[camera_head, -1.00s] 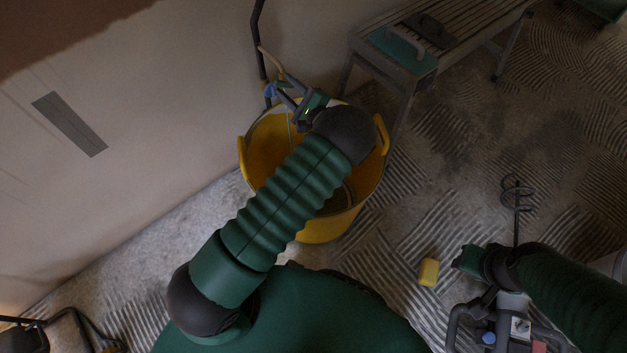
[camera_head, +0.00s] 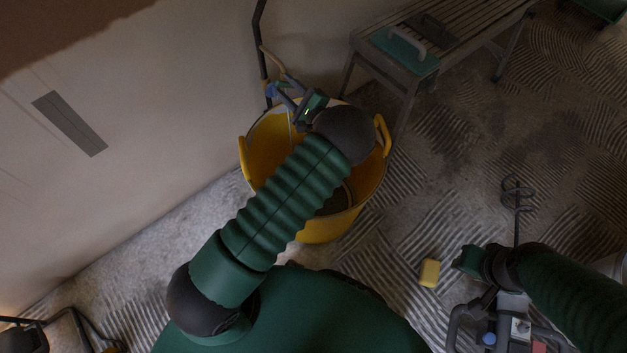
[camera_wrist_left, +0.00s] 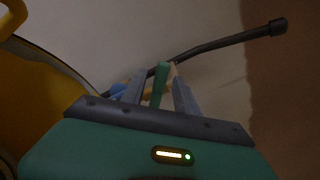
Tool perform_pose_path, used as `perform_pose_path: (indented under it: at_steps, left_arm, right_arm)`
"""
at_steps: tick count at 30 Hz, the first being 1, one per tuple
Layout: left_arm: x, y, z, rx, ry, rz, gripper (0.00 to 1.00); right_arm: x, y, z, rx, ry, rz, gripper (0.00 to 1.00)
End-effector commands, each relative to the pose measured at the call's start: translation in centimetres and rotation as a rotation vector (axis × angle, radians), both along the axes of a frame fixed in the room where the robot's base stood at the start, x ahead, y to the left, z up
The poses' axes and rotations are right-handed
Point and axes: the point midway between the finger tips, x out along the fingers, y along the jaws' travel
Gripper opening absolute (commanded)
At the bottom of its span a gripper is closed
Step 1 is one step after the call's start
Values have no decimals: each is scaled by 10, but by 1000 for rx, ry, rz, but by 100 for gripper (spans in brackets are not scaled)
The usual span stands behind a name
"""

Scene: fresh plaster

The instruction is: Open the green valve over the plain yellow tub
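The plain yellow tub (camera_head: 265,150) stands on the floor against the wall, partly covered by my left arm. A dark pipe (camera_head: 259,50) rises behind it, with a blue part (camera_head: 272,90) near the tub's far rim. My left gripper (camera_head: 285,97) is over that rim. In the left wrist view, the green valve handle (camera_wrist_left: 159,86) stands between the two grey fingers (camera_wrist_left: 158,80), which are spread apart on either side of it. The blue part (camera_wrist_left: 117,91) is left of the fingers. My right gripper (camera_head: 468,260) is at lower right; its fingers are not clear.
A slatted bench (camera_head: 455,25) with a green-backed float (camera_head: 405,48) stands right of the tub. A yellow block (camera_head: 429,272) lies on the ridged floor. A grey-handled mixer (camera_head: 490,325) is beside my right arm. A grey plate (camera_head: 69,123) is on the wall.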

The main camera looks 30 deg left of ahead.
Motion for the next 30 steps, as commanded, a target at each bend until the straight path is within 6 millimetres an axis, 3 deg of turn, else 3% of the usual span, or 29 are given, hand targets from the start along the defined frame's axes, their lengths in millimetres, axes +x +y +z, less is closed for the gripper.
perform_pose_path:
  at_steps: [7,30]
  left_arm:
    - [-2,-7,2,0,0,-1,36]
    - [-44,-107,2,0,-1,-1,36]
  right_arm:
    - [0,0,6,0,0,0,36]
    - [0,0,43,0,0,0,36]
